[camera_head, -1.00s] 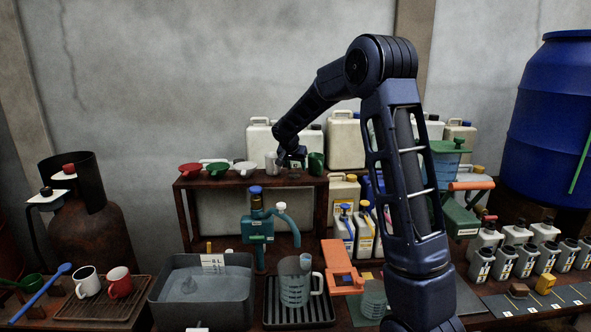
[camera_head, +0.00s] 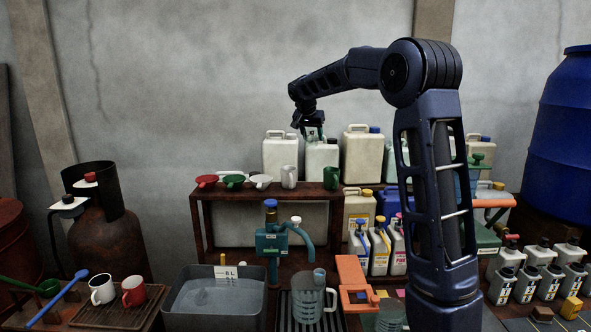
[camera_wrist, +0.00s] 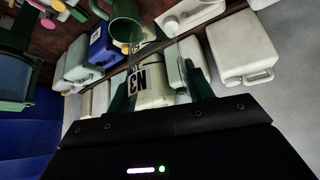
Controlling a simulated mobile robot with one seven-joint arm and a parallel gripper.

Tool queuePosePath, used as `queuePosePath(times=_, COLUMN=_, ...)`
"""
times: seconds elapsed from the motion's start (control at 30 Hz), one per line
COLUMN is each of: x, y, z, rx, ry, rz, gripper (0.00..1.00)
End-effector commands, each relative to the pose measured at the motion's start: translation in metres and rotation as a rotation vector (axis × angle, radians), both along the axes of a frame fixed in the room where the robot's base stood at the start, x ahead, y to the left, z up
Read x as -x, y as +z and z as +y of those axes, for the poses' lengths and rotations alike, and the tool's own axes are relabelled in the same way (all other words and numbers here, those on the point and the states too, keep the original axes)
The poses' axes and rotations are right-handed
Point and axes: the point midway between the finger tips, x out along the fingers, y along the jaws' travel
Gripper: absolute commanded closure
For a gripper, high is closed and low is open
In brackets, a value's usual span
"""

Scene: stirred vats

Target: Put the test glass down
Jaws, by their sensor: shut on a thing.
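My gripper (camera_head: 308,118) is raised above the shelf, in front of the wall and a pale canister's top. It is shut on a small, clear greenish glass, the test glass (camera_head: 314,131), which shows faintly below the fingers.
Funnels in red (camera_head: 206,181), green (camera_head: 233,181) and white (camera_head: 261,181) occupy the shelf's left. Large canisters (camera_head: 361,153) stand behind. Below are a teal pump (camera_head: 272,241), a grey basin (camera_head: 185,322) and a measuring jug (camera_head: 307,300) on a ribbed tray.

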Motion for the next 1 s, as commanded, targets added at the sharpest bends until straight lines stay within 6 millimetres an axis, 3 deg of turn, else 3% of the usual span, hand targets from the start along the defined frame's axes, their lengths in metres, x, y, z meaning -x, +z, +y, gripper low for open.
queuePosePath(times=0.23, x=0.0, y=0.015, z=0.0, rx=-0.002, ry=-0.001, rz=-0.003, gripper=0.72)
queuePosePath(times=0.47, x=0.0, y=0.057, z=0.0, rx=-0.002, ry=-0.001, rz=-0.003, gripper=0.72)
queuePosePath(times=0.77, x=0.023, y=0.052, z=0.036, rx=0.001, ry=-0.03, rz=0.0, gripper=0.72)
queuePosePath(times=1.0, x=0.056, y=0.05, z=0.081, rx=0.0, ry=-0.076, rz=-0.001, gripper=0.72)
